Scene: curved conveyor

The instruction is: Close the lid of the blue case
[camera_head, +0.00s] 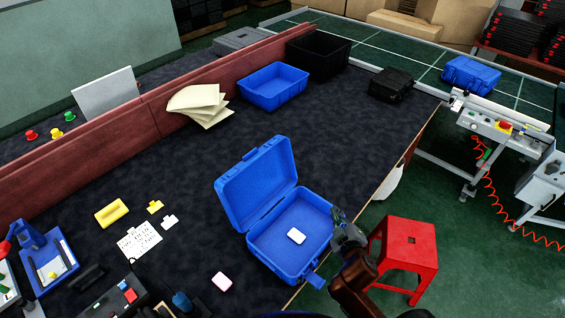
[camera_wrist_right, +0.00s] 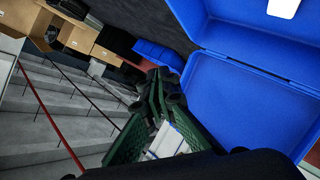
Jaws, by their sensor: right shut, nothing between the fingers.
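The blue case (camera_head: 275,258) stands on the dark table near its right edge, its lid (camera_head: 258,182) raised and leaning back to the upper left. A small white block (camera_head: 296,236) lies inside the base. My right gripper (camera_head: 345,228) is shut and empty beside the right side of the case base; whether it touches the base cannot be told. In the right wrist view my right gripper (camera_wrist_right: 160,82) has its fingers together, with the blue case (camera_wrist_right: 240,100) filling the right side. The white block (camera_wrist_right: 283,7) shows at the top there. My left gripper is not in view.
A red stool (camera_head: 408,245) stands on the floor right of the table. A blue bin (camera_head: 273,88), a black bin (camera_head: 318,55) and a black case (camera_head: 390,84) stand farther back. Another blue case (camera_head: 470,75) is on the conveyor. Small parts lie left of the open case.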

